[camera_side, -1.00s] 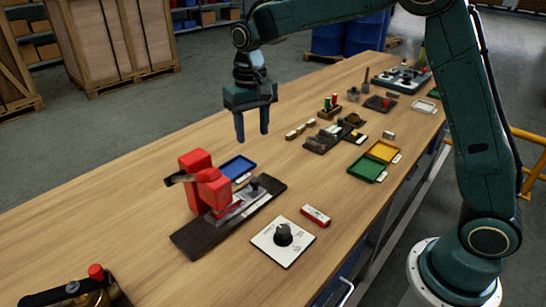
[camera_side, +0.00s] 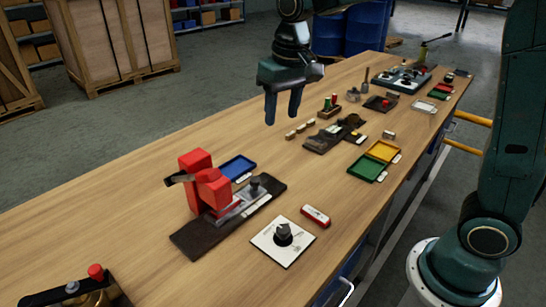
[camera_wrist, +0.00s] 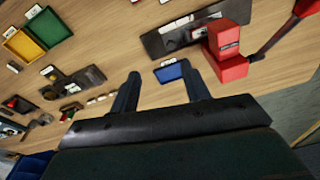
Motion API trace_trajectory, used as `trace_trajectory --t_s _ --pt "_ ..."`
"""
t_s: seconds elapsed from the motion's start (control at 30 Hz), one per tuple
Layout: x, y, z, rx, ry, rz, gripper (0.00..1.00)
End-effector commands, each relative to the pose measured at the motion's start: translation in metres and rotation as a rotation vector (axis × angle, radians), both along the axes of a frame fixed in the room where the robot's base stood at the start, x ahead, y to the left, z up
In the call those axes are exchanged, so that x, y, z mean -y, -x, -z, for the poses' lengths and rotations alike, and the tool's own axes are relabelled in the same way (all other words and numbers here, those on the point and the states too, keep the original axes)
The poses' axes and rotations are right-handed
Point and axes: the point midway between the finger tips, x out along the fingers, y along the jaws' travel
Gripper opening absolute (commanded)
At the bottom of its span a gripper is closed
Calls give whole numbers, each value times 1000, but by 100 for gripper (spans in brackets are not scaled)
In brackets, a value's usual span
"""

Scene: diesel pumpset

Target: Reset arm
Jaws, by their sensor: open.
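My gripper (camera_side: 284,107) hangs above the wooden workbench (camera_side: 120,190) in the side view, fingers pointing down. It is open and nothing is between its fingers. In the wrist view its two fingers (camera_wrist: 160,92) are spread apart over the bench. A blue tray (camera_wrist: 173,72) shows between and beyond the fingers there, and it lies beside the red fixture in the side view (camera_side: 238,167). My gripper is clear of every object on the bench.
A red block fixture (camera_side: 205,180) stands on a dark plate. A white plate with a black knob (camera_side: 283,238) lies near the front. Yellow (camera_side: 383,151) and green (camera_side: 367,169) trays lie to the right. Blue drums (camera_side: 365,28) and wooden crates (camera_side: 110,40) stand behind the bench.

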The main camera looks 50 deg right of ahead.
Motion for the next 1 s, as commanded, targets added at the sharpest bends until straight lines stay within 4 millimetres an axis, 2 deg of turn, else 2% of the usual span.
trace_trajectory --t_s 0.23,0.5,0.77,1.0 --pt "10 50 -24 79 3 -31 47" --pt "18 104 -36 160 11 -69 47" --pt "25 154 -35 239 26 -101 47" --pt "29 197 -24 309 43 -132 47"
